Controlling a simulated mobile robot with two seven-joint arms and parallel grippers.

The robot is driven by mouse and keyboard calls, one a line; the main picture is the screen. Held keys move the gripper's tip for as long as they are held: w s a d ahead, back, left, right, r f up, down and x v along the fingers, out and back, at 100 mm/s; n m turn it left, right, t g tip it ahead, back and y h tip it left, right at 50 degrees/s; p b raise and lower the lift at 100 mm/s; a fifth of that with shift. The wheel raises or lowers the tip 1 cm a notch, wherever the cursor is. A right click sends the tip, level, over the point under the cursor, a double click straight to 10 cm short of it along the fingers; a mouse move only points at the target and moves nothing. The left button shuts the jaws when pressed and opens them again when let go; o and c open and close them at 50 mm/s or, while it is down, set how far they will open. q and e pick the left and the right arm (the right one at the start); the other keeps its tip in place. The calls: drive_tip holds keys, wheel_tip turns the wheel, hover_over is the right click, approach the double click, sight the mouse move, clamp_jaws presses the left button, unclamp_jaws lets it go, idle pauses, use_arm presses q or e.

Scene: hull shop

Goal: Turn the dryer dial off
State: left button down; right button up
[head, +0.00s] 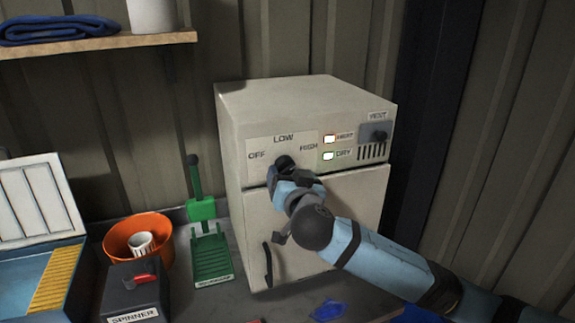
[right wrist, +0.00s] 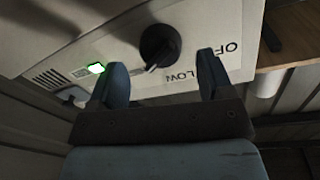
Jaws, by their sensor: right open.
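The dryer (head: 300,110) is a cream box with a front panel marked OFF, LOW and HIGH. Its round black dial (head: 284,163) is partly hidden by my right gripper (head: 287,174) in the head view. In the right wrist view the panel is upside down; the dial (right wrist: 160,44) shows whole, with a pale pointer towards the side between LOW and the left finger. My right gripper (right wrist: 160,68) is open, its fingers on either side of the dial, with gaps and no visible contact. My left gripper is not in view.

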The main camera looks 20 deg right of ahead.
sight(286, 168)
drive_tip(key=shift+w+r, duration=0.1)
drive_tip(key=shift+w, duration=1.1)
drive_tip(key=shift+d, duration=0.1)
drive_tip(key=c, duration=0.9)
